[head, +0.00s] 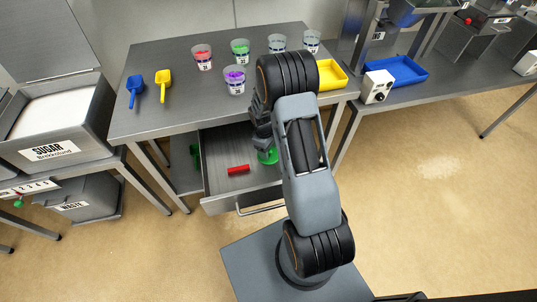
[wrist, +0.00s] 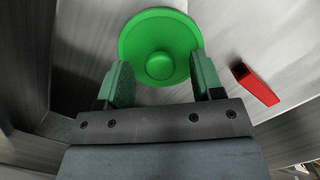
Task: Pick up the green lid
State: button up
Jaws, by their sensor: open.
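The green lid (wrist: 158,35) is a round disc with a raised knob in its middle. It lies in the open drawer, and in the head view the lid (head: 268,156) is partly hidden by my arm. My gripper (wrist: 160,75) is open, with its two green-padded fingers on either side of the lid's knob in the wrist view. I cannot tell whether the fingers touch the lid. In the head view my gripper is mostly hidden behind my arm.
A red block (head: 238,170) lies in the drawer (head: 222,145) left of the lid. Drawer walls are close around my gripper.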

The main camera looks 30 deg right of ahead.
jog(key=shift+f, duration=0.25)
jog(key=c, duration=1)
jog(key=shift+r, duration=0.1)
